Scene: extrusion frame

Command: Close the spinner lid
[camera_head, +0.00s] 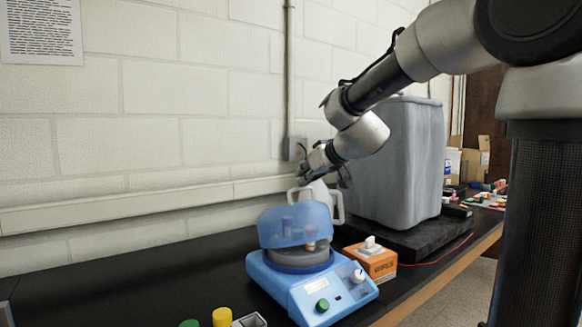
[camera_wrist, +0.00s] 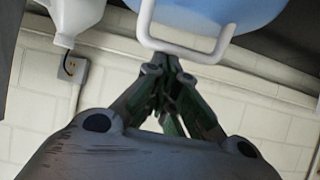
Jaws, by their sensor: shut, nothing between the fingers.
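The spinner (camera_head: 312,287) is a blue benchtop machine with a green knob and a white knob. Its translucent blue lid (camera_head: 295,226) is tilted up, with a gap at the front showing the dark rotor bowl. The lid also shows at the top of the wrist view (camera_wrist: 220,12). A white U-shaped bar (camera_wrist: 188,50) stands by the lid's edge, seemingly its handle. My gripper (camera_wrist: 163,66) is shut and empty, its fingertips close to this bar; contact cannot be told. In the head view my gripper (camera_head: 305,176) is above and behind the lid.
An orange tissue box (camera_head: 372,260) stands right of the spinner. A large grey bin (camera_head: 400,165) is behind it. Yellow (camera_head: 222,317) and green caps are at the front. A white bottle (camera_wrist: 75,15) shows in the wrist view. The black bench left of the spinner is clear.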

